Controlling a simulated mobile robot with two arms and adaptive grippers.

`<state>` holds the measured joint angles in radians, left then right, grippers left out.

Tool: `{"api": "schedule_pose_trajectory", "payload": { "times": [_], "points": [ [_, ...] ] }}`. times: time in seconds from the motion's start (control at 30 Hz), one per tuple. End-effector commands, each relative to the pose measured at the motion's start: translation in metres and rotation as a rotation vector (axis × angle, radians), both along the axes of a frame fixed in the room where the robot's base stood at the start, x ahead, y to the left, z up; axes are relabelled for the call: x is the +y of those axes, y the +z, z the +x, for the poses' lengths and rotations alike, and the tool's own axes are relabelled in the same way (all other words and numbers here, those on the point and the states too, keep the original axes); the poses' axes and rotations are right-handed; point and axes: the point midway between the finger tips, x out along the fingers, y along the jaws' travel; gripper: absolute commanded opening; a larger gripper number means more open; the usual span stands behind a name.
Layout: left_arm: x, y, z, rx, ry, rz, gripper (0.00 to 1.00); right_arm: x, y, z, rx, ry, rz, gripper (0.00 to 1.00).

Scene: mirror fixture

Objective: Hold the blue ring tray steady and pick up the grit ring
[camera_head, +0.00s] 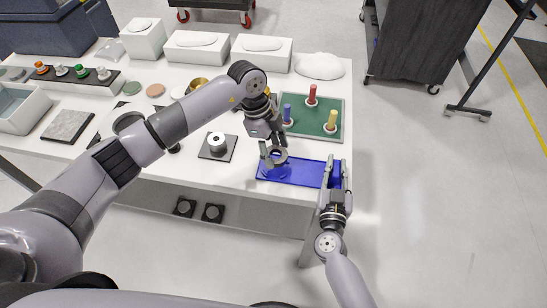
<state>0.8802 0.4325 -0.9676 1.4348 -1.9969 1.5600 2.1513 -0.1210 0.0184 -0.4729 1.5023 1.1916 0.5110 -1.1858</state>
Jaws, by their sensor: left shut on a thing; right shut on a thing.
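The blue ring tray (300,174) lies at the front right edge of the white table. My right gripper (335,172) is shut on the tray's right end, one finger on each side of its wall. My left gripper (272,158) is over the tray's left part, shut on the grit ring (279,157), a grey ring. The ring shows just above the tray floor; whether it still touches the tray cannot be told. My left gripper's fingers hide part of the ring and the tray behind it.
A green board (318,116) with red, blue and yellow pegs stands just behind the tray. A dark plate with a white spool (216,142) is to the left. White boxes (197,46) line the back.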

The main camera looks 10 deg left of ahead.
Motion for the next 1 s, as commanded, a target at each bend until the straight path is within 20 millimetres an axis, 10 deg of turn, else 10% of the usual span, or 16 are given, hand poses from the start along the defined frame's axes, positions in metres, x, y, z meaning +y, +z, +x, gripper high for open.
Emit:
{"api": "schedule_pose_trajectory", "payload": {
  "times": [0.3,0.6,0.63,1.0],
  "points": [
    [0.0,0.049,0.001,-0.002,0.0,0.0,0.14,0.0,-0.001,0.0,0.001,0.0,-0.001,0.0],
    [0.0,0.052,0.0,-0.001,0.0,-0.001,0.14,0.0,-0.001,0.0,0.001,0.0,-0.001,0.0],
    [0.0,0.052,0.0,-0.001,0.0,-0.001,0.14,0.0,-0.001,0.0,0.001,0.0,-0.001,0.2],
    [0.0,0.052,0.0,-0.001,0.0,-0.001,0.14,0.0,0.0,0.0,0.001,0.0,-0.001,0.43]
  ]
}}
